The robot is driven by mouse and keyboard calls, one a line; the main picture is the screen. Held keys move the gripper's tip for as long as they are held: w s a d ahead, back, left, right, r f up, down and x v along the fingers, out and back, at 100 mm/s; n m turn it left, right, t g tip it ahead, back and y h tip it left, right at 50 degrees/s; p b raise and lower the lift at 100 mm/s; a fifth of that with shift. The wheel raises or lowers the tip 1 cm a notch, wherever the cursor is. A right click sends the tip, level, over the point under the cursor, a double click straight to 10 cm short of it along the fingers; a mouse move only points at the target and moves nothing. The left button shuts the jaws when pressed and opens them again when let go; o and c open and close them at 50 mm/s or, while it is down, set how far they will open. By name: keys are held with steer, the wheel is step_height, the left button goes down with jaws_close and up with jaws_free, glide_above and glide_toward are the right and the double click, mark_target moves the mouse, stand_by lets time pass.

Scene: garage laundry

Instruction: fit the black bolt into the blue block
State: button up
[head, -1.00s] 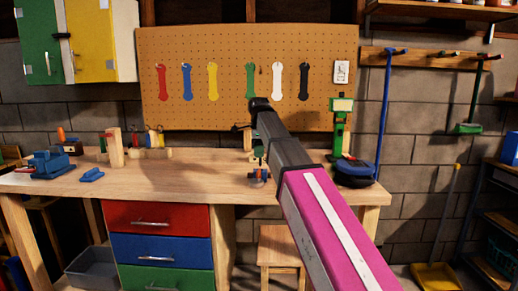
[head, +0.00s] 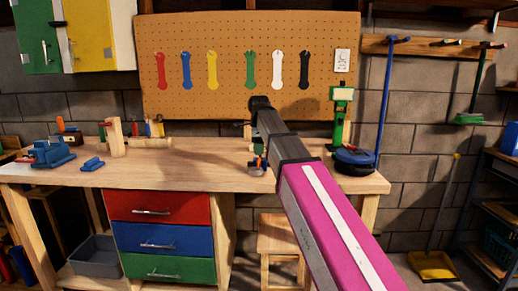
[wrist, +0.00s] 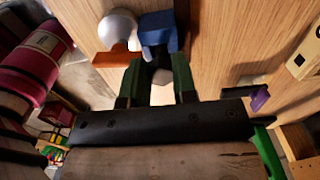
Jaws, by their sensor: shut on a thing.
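My gripper (wrist: 158,70) has dark green fingers close together in the wrist view. In the head view my arm reaches over the bench, and the gripper is small and partly hidden behind the arm. A blue block-like fixture (head: 50,153) stands on the bench at the left, with a smaller blue block (head: 92,163) beside it; I cannot tell which is the task's block.
The wooden bench (head: 190,178) has clear room in its middle. A round silver thing (wrist: 118,27) and an orange piece (wrist: 115,57) are just left of the held piece. A wooden clamp-like tool (head: 117,140) stands left; a green stand (head: 340,115) stands right.

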steer(key=shift+f, duration=0.5)
